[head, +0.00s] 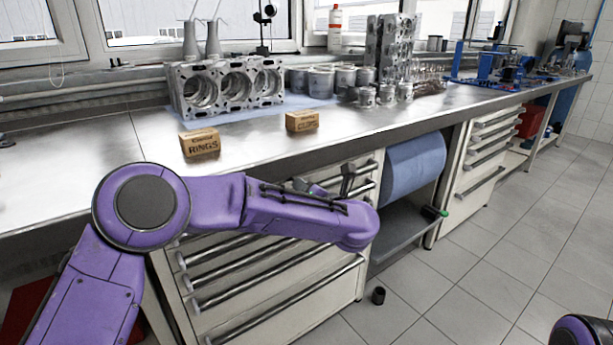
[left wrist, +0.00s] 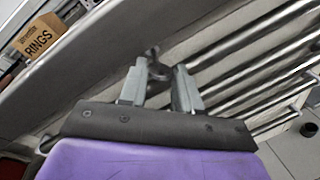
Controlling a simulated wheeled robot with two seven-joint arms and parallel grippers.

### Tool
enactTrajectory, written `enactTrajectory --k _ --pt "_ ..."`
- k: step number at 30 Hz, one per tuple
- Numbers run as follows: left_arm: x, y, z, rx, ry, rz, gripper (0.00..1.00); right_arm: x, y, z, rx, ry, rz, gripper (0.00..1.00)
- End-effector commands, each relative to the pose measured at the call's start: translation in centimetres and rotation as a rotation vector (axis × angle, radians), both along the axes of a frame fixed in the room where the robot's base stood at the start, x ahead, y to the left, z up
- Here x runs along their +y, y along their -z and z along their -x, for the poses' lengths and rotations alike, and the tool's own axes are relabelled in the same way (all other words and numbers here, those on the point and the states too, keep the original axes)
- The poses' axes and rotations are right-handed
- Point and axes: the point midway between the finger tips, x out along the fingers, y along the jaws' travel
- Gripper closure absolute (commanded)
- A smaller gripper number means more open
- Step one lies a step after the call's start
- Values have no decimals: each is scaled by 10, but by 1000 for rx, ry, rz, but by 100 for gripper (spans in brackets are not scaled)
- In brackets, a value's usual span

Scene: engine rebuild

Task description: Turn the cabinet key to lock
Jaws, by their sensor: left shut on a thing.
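The grey drawer cabinet (head: 270,268) stands under the metal workbench, with long bar handles across its drawers. My left gripper (head: 325,184) is up at the cabinet's upper front, just below the bench edge, partly hidden behind my purple forearm. In the left wrist view its two grey fingers (left wrist: 160,76) are closed around a small dark metal piece, the key (left wrist: 154,62), at the cabinet face. The key's lower part is between the fingers, and how far it is turned cannot be told. The key is not clear in the head view. My right gripper is not in view.
A RINGS box (head: 200,143) and a second small box (head: 302,121) sit on the bench (head: 100,165) above. An engine block (head: 225,88) stands behind them. A blue roll (head: 413,168) hangs right of the cabinet. A small black cylinder (head: 378,296) stands on the open floor.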

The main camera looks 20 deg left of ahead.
Motion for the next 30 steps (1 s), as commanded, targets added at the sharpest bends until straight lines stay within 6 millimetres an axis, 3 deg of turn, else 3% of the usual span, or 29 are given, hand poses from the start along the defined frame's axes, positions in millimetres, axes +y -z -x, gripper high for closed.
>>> enactTrajectory --k 1,15,30 --pt "-1 -7 0 36 0 -26 98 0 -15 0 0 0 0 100" --pt "-2 -6 -1 385 0 -299 98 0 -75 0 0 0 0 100" --pt "-3 -1 -3 649 0 -503 98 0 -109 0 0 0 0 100"
